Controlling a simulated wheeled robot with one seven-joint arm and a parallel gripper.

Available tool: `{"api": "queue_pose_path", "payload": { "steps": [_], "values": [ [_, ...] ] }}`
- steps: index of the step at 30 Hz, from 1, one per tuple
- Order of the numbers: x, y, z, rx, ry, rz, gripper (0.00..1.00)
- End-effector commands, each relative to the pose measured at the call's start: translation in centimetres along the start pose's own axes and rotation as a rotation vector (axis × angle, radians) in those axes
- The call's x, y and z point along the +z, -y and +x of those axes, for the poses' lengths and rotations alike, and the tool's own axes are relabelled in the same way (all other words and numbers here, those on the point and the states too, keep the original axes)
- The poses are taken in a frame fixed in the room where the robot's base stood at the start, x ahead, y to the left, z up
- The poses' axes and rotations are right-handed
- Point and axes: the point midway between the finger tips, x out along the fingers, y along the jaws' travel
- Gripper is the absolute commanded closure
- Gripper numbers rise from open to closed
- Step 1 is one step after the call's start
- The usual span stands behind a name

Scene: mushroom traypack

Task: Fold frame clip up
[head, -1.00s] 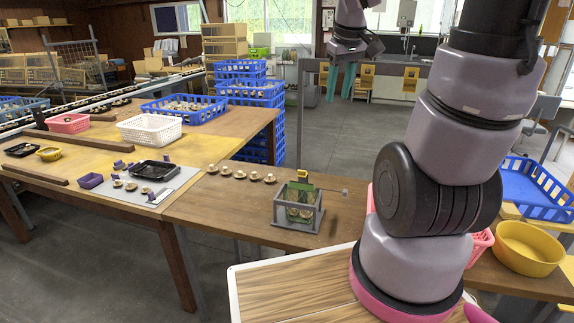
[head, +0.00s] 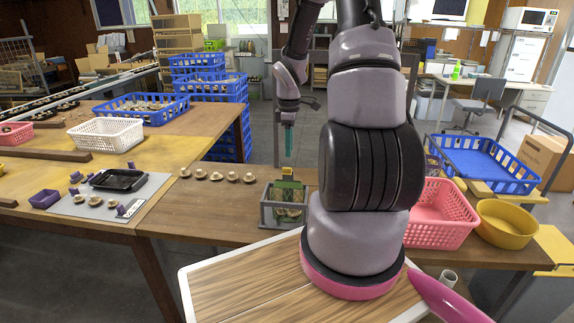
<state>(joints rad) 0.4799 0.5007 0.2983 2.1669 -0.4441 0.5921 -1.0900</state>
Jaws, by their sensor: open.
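A small grey metal frame (head: 264,217) stands on the brown table, just left of my arm's base. It holds a clear bag or pack with mushrooms (head: 289,208). A green part with a yellow top (head: 287,173), which looks like the clip, stands at the frame's top. My arm hides the frame's right side. My gripper (head: 288,142) has teal fingers and points down just above the yellow top. It is open and I see nothing in it. I cannot tell from this view whether the fingers touch the clip.
Several mushrooms (head: 216,176) lie in a row left of the frame. A grey mat (head: 75,208) with a black tray (head: 119,179) is farther left. A pink basket (head: 438,214) and a yellow bowl (head: 506,222) stand to the right. The table left of the frame is mostly clear.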

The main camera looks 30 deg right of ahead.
Motion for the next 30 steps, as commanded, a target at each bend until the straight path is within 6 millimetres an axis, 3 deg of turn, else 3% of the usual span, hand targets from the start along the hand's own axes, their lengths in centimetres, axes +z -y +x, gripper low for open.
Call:
{"api": "queue_pose_path", "payload": {
  "steps": [3,9,15,23,27,30],
  "values": [
    [0.0,0.1,2.6,-0.005,0.001,-0.001,0.57],
    [0.0,0.1,5.6,-0.003,0.001,0.001,0.57],
    [0.0,0.0,6.9,0.000,0.000,0.001,0.57],
    [0.0,0.0,7.0,0.000,0.000,0.002,0.57],
    [0.0,0.0,7.0,0.000,0.000,0.002,1.00],
    [0.0,0.0,7.0,0.000,0.000,0.002,1.00]
  ]
}}
